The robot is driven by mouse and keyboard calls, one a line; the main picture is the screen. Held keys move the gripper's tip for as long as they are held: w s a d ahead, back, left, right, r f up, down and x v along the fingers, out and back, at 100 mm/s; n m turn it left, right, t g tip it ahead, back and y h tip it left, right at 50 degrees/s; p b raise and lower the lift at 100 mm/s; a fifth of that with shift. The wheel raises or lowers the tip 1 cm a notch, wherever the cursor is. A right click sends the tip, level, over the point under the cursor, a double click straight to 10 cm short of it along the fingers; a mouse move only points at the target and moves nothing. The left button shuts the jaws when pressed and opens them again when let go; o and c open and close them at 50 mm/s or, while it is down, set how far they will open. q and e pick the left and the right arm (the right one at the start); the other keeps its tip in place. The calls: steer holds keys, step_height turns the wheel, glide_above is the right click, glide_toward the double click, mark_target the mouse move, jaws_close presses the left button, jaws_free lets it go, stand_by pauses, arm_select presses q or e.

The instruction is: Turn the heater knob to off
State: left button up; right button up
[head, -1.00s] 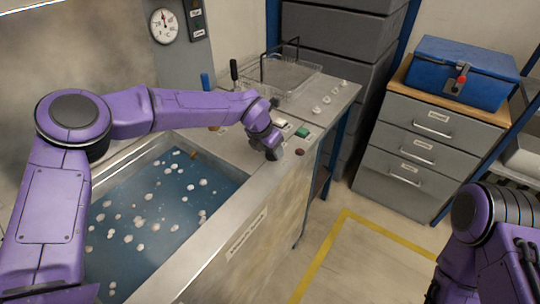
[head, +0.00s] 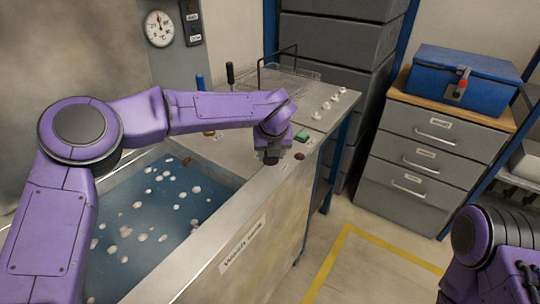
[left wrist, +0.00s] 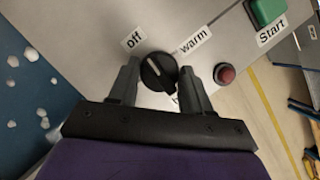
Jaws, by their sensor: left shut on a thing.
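The heater knob (left wrist: 158,72) is round and black with a white mark, on the grey top panel of the wash tank. In the left wrist view the labels "off" (left wrist: 134,40) and "warm" (left wrist: 193,40) sit above it, and a third label below is mostly hidden by a finger. The white mark slants toward the upper left, roughly to the "off" side. My left gripper (left wrist: 160,82) is shut on the knob, one finger on each side. In the head view my left gripper (head: 271,157) points down at the panel and hides the knob.
A green start button (head: 301,136) and a red button (left wrist: 226,74) sit close to the knob. The water-filled tank (head: 225,228) lies to the left. A wire basket (head: 290,78) and several small white pieces are farther back. Open floor is at the right.

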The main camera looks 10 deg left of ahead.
arm_select(q)
steer(key=shift+f+n, duration=0.1)
steer(key=shift+n, duration=0.4)
steer(key=o, duration=1)
steer(key=shift+w, duration=0.1)
steer(key=shift+o, duration=0.2)
steer(key=b+v, duration=0.1)
steer(key=v, duration=0.9)
steer(key=shift+d+r, duration=0.2)
